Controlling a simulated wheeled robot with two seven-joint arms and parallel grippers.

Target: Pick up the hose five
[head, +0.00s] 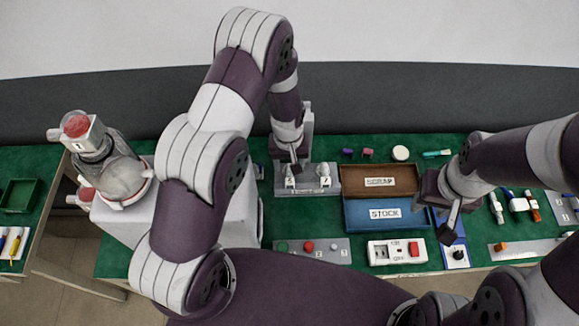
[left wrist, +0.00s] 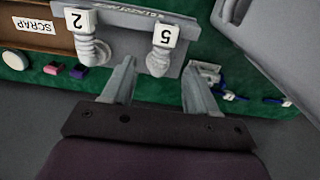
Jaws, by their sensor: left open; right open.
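Hose five, a white ribbed hose end with a tag marked 5 (left wrist: 164,36), stands in a grey rack (left wrist: 120,8). In the head view the rack (head: 308,191) is at the centre, and hose five (head: 290,183) is at its left end. A second ribbed hose marked 2 (left wrist: 83,22) stands beside it. My left gripper (left wrist: 159,68) is open, with hose five's lower end in line with the gap between its fingertips; I cannot tell if they touch. In the head view this gripper (head: 295,163) hangs just behind the rack. My right gripper (head: 449,212) is open and empty beside the trays.
A brown SCRAP tray (head: 350,181) and a blue STOCK tray (head: 352,214) sit right of the rack. A switch box (head: 397,252) and a button panel (head: 312,251) lie in front. A canister pump (head: 115,175) stands at the left. Small parts lie behind the trays.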

